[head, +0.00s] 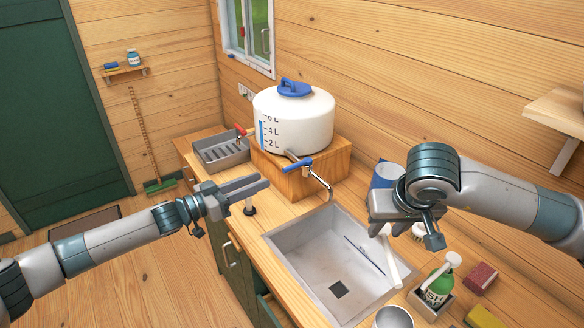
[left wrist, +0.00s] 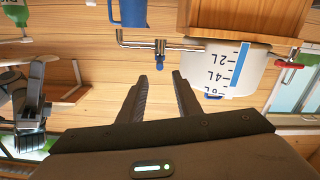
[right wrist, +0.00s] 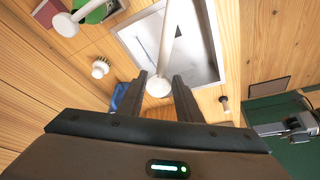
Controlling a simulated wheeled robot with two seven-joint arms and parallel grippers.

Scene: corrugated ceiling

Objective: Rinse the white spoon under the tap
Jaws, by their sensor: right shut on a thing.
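The white spoon (head: 394,262) hangs from my right gripper (head: 378,222) over the right side of the sink (head: 290,252). In the right wrist view, the white spoon (right wrist: 168,40) lies between the fingers (right wrist: 160,84), which are shut on it. The tap (head: 322,182) has a blue lever (head: 298,164) and a spout reaching over the sink's back edge; I see no water running. My left gripper (head: 262,189) is in front of the tap, to its left, with empty fingers apart. The left wrist view shows the tap upside down (left wrist: 160,46) beyond the fingertips (left wrist: 160,76).
A white water tank (head: 294,120) stands on a wooden block behind the tap. A grey rack (head: 221,154) is to its left. A blue jug (head: 385,174), brush (head: 419,231), green soap bottle (head: 437,287), sponges (head: 482,276) and cup (head: 393,318) crowd the right counter.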

